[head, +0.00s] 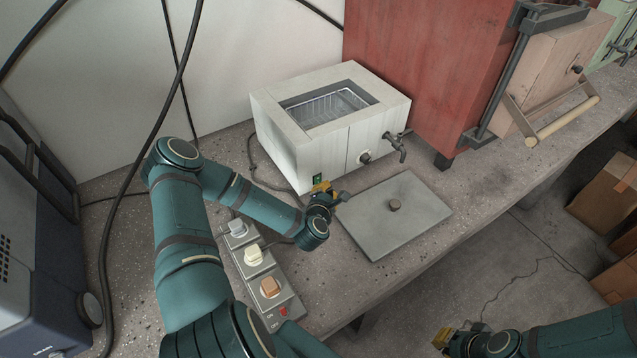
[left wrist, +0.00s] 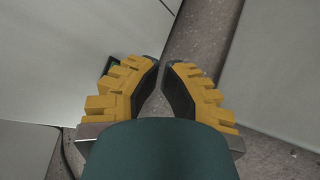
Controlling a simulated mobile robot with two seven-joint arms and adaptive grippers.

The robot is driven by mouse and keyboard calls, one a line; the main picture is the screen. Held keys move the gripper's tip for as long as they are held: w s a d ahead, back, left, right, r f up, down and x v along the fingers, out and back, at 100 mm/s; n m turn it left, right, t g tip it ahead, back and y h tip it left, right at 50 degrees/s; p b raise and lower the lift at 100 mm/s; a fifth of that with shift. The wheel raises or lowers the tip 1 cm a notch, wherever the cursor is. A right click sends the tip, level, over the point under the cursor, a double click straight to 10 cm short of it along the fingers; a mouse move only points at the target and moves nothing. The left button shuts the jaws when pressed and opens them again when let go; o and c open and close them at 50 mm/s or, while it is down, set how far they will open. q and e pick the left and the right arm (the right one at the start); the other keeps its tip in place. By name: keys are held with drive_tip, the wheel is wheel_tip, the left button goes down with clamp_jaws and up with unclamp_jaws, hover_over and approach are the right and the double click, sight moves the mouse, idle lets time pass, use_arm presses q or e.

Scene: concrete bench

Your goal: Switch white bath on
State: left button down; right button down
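The white bath (head: 286,141) stands on the bench, a box with an open top and a wire basket inside. A small green-lit switch (head: 317,178) sits low on its front, near the left corner. My left gripper (head: 331,192) is just in front of this switch, fingers partly open with a narrow gap and nothing between them. In the left wrist view, the switch (left wrist: 113,62) shows beside the left finger, partly hidden by it; I cannot tell if they touch. My right gripper (head: 443,338) is low, off the bench front; its finger opening is unclear.
A grey lid (head: 415,224) with a knob lies in front of the bath. A tap (head: 396,145) and a dial stick out of the bath's front. A power strip (head: 260,270) with plugs lies beneath my left arm. A red cabinet (head: 415,70) stands to the right.

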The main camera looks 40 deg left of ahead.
sight(338, 211)
use_arm(q)
drive_tip(key=shift+w+a, duration=0.15)
drive_tip(key=shift+a, duration=0.3)
idle(0.6)
drive_tip(key=shift+d, duration=0.2)
drive_tip(key=shift+s+d, duration=0.3)
drive_tip(key=shift+d, duration=0.25)
drive_tip(key=shift+s+d+r+p, duration=0.15)
drive_tip(key=shift+s+d, duration=0.15)
drive_tip(key=shift+d, duration=0.45)
drive_tip(key=shift+s+d+r+p, duration=0.1)
drive_tip(key=shift+s+d+p, duration=0.2)
drive_tip(key=shift+d, duration=0.5)
drive_tip(key=shift+s+d+r+p, duration=0.1)
drive_tip(key=shift+s+d, duration=0.25)
drive_tip(key=shift+d, duration=0.4)
